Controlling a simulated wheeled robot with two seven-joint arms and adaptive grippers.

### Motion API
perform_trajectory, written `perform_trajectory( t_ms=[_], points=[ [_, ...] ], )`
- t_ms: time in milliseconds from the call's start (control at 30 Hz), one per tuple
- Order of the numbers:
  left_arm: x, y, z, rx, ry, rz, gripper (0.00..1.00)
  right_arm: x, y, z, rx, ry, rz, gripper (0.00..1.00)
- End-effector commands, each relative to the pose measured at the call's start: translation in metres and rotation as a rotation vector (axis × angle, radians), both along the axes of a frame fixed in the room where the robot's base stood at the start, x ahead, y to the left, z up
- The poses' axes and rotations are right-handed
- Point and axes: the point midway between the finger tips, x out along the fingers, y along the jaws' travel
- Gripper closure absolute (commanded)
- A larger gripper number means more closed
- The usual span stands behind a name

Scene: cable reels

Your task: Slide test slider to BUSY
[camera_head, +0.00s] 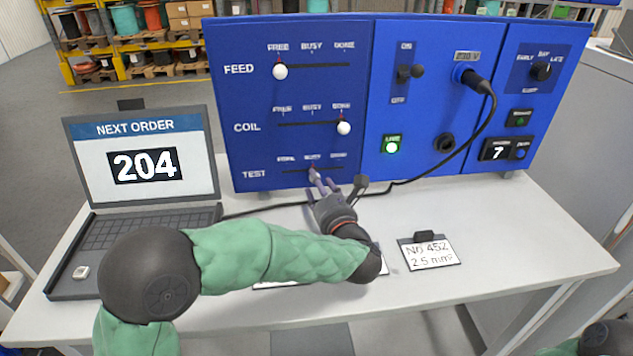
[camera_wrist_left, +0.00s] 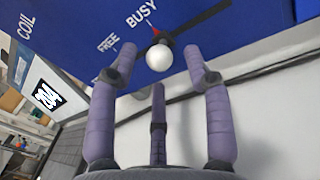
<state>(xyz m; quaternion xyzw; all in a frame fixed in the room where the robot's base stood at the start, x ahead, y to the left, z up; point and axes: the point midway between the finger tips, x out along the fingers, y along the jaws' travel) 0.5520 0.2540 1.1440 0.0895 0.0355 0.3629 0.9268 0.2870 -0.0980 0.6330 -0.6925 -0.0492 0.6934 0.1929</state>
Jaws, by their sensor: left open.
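The blue panel (camera_head: 225,110) has a TEST slot at its bottom left, marked FREE, BUSY and DONE. In the left wrist view the white ball knob (camera_wrist_left: 159,58) of the test slider has its red pointer (camera_wrist_left: 156,33) by the BUSY label (camera_wrist_left: 140,13). In the head view the pointer shows under BUSY, and my gripper mostly hides the knob. My left gripper (camera_head: 320,180) is open at the slot, its purple fingers around the knob, with visible gaps beside it. My right gripper is not in view.
The FEED knob (camera_head: 280,72) is at FREE and the COIL knob (camera_head: 344,128) at DONE, both above the TEST slot. A laptop (camera_head: 145,160) reads NEXT ORDER 204. A black cable (camera_head: 455,145) runs across the panel. A label card (camera_head: 430,252) lies on the table at right.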

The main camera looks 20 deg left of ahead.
Motion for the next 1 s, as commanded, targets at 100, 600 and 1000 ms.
perform_trajectory(
  t_ms=[100, 600, 1000],
  points=[
    [-0.017, -0.018, 0.0, 0.0, 0.0, -0.005, 0.5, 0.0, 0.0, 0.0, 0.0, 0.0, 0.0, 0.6],
    [-0.07, -0.066, -0.001, 0.0, 0.002, -0.003, 0.5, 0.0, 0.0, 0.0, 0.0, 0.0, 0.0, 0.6],
    [-0.072, -0.067, -0.001, 0.0, 0.003, -0.001, 0.5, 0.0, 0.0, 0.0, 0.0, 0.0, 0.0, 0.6]
  ],
)
